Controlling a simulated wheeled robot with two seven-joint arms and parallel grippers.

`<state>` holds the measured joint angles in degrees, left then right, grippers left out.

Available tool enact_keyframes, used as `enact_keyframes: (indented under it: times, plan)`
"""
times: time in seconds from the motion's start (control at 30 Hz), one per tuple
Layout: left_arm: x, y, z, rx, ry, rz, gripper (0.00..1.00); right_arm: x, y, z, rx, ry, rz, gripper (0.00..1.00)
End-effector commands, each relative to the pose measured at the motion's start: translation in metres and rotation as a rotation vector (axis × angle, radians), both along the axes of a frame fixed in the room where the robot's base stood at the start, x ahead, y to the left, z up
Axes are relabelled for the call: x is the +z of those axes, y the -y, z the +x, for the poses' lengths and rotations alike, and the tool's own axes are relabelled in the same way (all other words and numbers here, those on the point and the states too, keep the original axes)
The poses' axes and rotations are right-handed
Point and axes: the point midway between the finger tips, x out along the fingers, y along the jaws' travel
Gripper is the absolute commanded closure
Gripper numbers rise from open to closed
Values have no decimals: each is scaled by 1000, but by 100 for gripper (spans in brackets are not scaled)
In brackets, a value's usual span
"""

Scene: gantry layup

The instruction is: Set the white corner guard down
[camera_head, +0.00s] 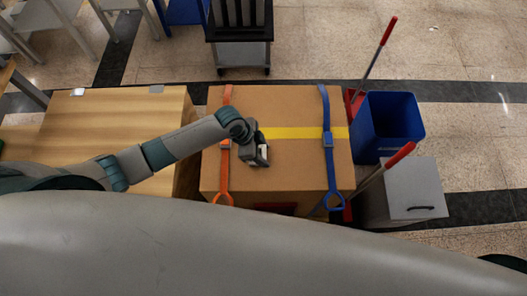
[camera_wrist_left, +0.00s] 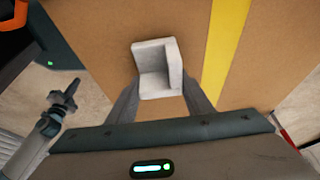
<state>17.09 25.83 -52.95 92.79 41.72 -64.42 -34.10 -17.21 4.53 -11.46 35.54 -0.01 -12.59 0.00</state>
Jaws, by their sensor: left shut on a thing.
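The white corner guard (camera_wrist_left: 153,70) is a small L-shaped block with a raised wall, seen from above in the left wrist view. My left gripper (camera_wrist_left: 160,88) is shut on it, with a finger on each side. In the head view my left gripper (camera_head: 259,152) is over the top of the large cardboard box (camera_head: 285,172), between the orange strap and the yellow stripe. I cannot tell whether the guard touches the box. What seems to be my right gripper (camera_wrist_left: 64,99) shows small at the left of the wrist view; its jaws are unclear.
An orange strap (camera_head: 225,165) and a blue strap (camera_head: 328,165) cross the box, with a yellow stripe (camera_head: 295,132) between them. A wooden table (camera_head: 110,125) stands left. A blue bin (camera_head: 390,125) and a grey cabinet (camera_head: 410,190) stand right.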

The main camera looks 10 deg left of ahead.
Motion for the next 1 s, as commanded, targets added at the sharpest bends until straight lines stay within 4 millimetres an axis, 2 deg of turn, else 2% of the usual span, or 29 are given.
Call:
enact_keyframes:
  times: [0.2,0.23,0.3,0.77,1.0]
  plan:
    - [-4,0,0,0,0,0,74,-2,1,0,0,0,0,100]
    - [-3,0,0,0,0,0,49,-2,1,0,0,-1,-1,100]
    - [-3,0,0,0,0,0,35,-1,1,0,0,-1,-1,100]
    - [3,-1,0,0,0,0,35,-1,1,0,1,-1,-1,100]
    - [25,-11,-1,-1,1,-1,35,-4,2,0,0,-1,-1,100]
